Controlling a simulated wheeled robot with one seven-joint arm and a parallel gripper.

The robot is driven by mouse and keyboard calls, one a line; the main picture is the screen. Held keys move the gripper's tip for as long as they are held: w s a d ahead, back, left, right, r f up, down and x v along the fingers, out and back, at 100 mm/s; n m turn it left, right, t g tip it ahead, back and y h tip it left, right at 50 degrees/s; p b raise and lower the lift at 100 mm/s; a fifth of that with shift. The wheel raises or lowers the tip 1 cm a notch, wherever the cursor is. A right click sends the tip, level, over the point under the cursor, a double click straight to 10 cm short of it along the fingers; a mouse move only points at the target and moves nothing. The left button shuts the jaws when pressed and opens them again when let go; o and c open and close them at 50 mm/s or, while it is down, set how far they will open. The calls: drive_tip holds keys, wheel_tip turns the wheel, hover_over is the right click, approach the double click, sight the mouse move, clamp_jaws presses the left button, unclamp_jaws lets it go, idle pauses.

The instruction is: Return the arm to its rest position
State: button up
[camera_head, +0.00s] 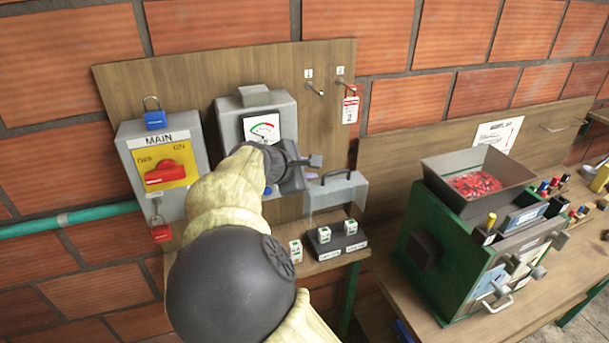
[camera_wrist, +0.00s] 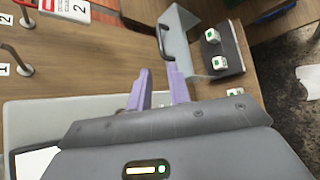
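My arm, in a cream cover with a dark round joint, reaches up to the board in the head view. My gripper (camera_head: 314,168) is in front of the grey gauge box (camera_head: 228,112) and beside the grey metal cover (camera_head: 345,196) with its dark handle. In the wrist view, the two purple fingers of my gripper (camera_wrist: 158,72) stand apart with nothing between them. The metal cover (camera_wrist: 190,42) and its handle lie just past the fingertips there; I cannot tell whether they touch. My arm hides the lower part of the gauge box.
The MAIN switch box (camera_head: 163,168) with padlocks is left of my arm. A hook holds a red tag (camera_head: 350,107). Small blocks stand on and beside a black holder (camera_head: 338,240) below.

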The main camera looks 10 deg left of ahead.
drive_tip(key=shift+s+a+r, duration=0.15)
drive_tip(key=shift+s+r, duration=0.2)
drive_tip(key=shift+s, duration=0.1)
drive_tip(key=s+d+f+m+g, duration=0.1)
drive_tip(key=d+f+m+g, duration=0.2)
drive_tip(key=d, duration=0.4)
drive_tip(key=s+d+f+m+g+y, duration=0.1)
drive_tip(key=s+d+f+m, duration=0.15)
drive_tip(key=d+f, duration=0.35)
drive_tip(key=s+d+f+m+g, duration=0.1)
drive_tip(key=d+f+m+g, duration=0.2)
drive_tip(key=d, duration=0.5)
drive_tip(key=s+d+f+m+y, duration=0.1)
drive_tip(key=s+d+m, duration=0.4)
drive_tip(key=s, duration=0.4)
drive_tip(key=s+d+f+m+y, duration=0.1)
drive_tip(key=s+d+m+y, duration=0.1)
drive_tip(key=s+d+m, duration=0.2)
drive_tip(key=s+m, duration=0.3)
drive_tip(key=s, duration=0.2)
drive_tip(key=shift+d+f+m+g, duration=0.35)
drive_tip(key=shift+g, duration=0.05)
